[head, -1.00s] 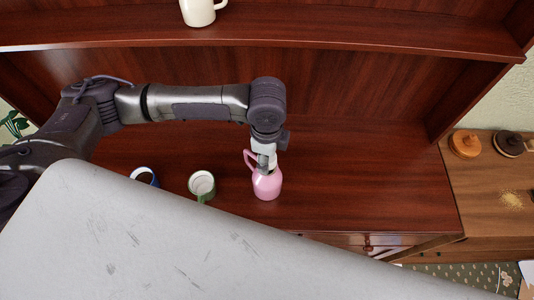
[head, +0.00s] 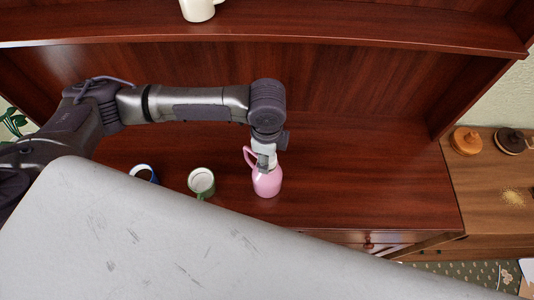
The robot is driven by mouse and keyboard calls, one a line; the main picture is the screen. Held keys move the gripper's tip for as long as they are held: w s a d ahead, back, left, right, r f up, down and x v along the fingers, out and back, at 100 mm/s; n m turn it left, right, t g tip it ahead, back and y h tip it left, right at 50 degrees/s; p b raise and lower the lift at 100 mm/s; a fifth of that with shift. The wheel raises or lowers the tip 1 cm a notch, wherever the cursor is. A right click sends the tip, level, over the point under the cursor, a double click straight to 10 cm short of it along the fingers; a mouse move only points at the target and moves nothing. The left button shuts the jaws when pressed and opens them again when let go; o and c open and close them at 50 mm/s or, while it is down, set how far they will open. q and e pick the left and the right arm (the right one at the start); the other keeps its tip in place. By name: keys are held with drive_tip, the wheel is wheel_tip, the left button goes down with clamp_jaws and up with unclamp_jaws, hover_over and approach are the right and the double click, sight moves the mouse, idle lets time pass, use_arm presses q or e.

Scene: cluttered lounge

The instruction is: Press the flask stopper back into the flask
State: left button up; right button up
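A pink flask (head: 267,184) with a loop handle stands upright on the wooden cabinet surface, in the middle of the head view. My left gripper (head: 266,162) points down right at the flask's mouth. The gripper and the flask's neck overlap in the picture, so I cannot make out the stopper or whether the fingers hold it. My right gripper does not show.
A green and white mug (head: 201,183) and a blue-rimmed mug (head: 144,173) stand left of the flask. A cream mug (head: 198,10) sits on the upper shelf (head: 300,28). The cabinet surface right of the flask is clear. Round wooden items (head: 466,141) lie on the right-hand table.

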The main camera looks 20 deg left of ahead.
use_arm(q)
drive_tip(key=shift+f, duration=0.4)
drive_tip(key=o, duration=1)
drive_tip(key=shift+r, duration=0.2)
wheel_tip(320, 180, up, 12)
drive_tip(key=shift+f, duration=0.15)
drive_tip(key=shift+s, duration=0.1)
